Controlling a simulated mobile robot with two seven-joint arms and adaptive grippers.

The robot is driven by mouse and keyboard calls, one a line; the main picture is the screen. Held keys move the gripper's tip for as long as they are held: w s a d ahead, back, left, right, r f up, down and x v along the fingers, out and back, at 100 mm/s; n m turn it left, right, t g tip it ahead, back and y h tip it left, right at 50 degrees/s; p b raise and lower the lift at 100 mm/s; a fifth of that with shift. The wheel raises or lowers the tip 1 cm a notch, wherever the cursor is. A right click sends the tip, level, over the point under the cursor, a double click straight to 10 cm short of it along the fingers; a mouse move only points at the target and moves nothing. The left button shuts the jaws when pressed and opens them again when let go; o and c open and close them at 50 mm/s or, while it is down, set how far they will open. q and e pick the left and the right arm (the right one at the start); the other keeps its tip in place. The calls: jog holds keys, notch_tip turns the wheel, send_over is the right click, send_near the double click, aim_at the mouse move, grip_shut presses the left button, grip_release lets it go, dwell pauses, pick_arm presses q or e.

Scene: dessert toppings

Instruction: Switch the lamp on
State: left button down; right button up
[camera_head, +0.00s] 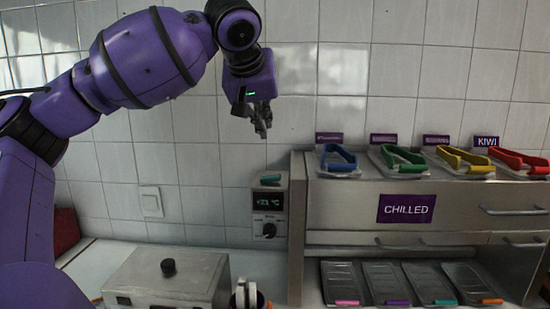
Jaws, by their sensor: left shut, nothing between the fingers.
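No lamp can be made out in the head view. A white switch plate (151,201) is on the tiled wall, left of the middle. My left gripper (262,130) hangs high in front of the wall, fingers pointing down. It is shut and empty, above and to the right of the switch plate and apart from it. A grey control box (269,208) with a lit temperature display and a dark knob is on the wall below the gripper. My right gripper is not in view.
A steel cabinet (340,215) labelled CHILLED stands at the right. Several trays with coloured handles lie on top and on its lower shelf. The wall around the switch is clear.

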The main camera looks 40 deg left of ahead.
pick_arm(q)
jog(key=b, duration=0.2)
send_over(275, 176)
jog(key=f, duration=0.4)
jog(key=s+f, duration=0.1)
jog(key=f, duration=0.2)
jog(key=shift+a, duration=0.2)
jog(key=f, duration=0.1)
jog(key=w+f, duration=0.1)
jog(key=f, duration=0.1)
jog(key=shift+d+f, duration=0.15)
jog(key=shift+f, duration=0.4)
